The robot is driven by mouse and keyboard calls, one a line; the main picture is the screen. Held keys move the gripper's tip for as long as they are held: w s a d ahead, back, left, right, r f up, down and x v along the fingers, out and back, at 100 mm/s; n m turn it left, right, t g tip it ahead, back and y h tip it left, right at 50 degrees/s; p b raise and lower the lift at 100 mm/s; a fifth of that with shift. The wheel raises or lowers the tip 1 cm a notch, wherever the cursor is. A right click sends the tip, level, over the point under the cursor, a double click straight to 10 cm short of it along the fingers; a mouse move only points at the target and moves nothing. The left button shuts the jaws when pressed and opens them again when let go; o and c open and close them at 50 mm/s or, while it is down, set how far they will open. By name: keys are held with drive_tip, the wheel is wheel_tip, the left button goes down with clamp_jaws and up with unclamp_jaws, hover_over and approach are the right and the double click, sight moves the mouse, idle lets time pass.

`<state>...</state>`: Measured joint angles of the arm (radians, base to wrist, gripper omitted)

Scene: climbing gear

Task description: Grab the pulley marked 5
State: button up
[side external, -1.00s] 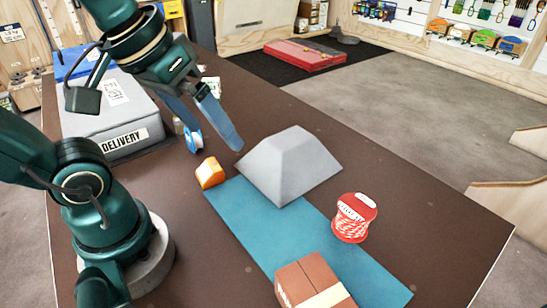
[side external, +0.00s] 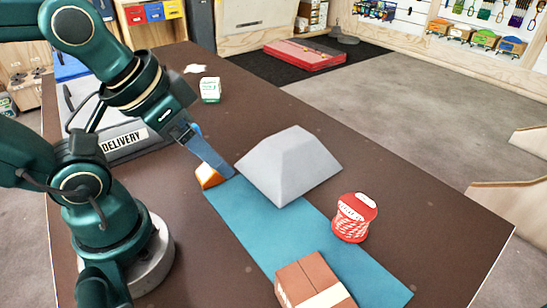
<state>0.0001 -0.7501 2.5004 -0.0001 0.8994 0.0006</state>
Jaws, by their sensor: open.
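I cannot make out a pulley marked 5; no such number is readable. My gripper (side external: 218,165) is open and low over the table, its blue finger reaching down beside the orange block-like piece (side external: 208,177) and the grey wedge-shaped block (side external: 290,165). The finger partly covers the orange piece; I cannot tell if they touch. A small bit of blue (side external: 197,129) shows behind the gripper. It may be the blue-rimmed spool or wheel, otherwise hidden by my gripper.
A blue-green mat (side external: 265,235) runs along the brown table (side external: 400,190). On or beside it are a red-and-white cord spool (side external: 353,220) and a cardboard box (side external: 312,285).

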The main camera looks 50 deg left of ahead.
drive_tip(key=shift+r, duration=0.1)
wheel_tip(320, 180, up, 5)
drive_tip(key=m+g+y, duration=0.8)
drive_tip(key=m+y, duration=0.5)
drive_tip(key=m, duration=0.3)
hover_over(195, 128)
drive_tip(key=f, duration=1.6)
drive_tip(key=shift+s+d+f, duration=0.1)
drive_tip(key=shift+d+f, duration=0.15)
drive_tip(key=shift+d, duration=0.15)
drive_tip(key=shift+f, duration=0.25)
drive_tip(key=shift+a+f, duration=0.15)
drive_tip(key=shift+a, duration=0.2)
drive_tip(key=shift+x, duration=2.2)
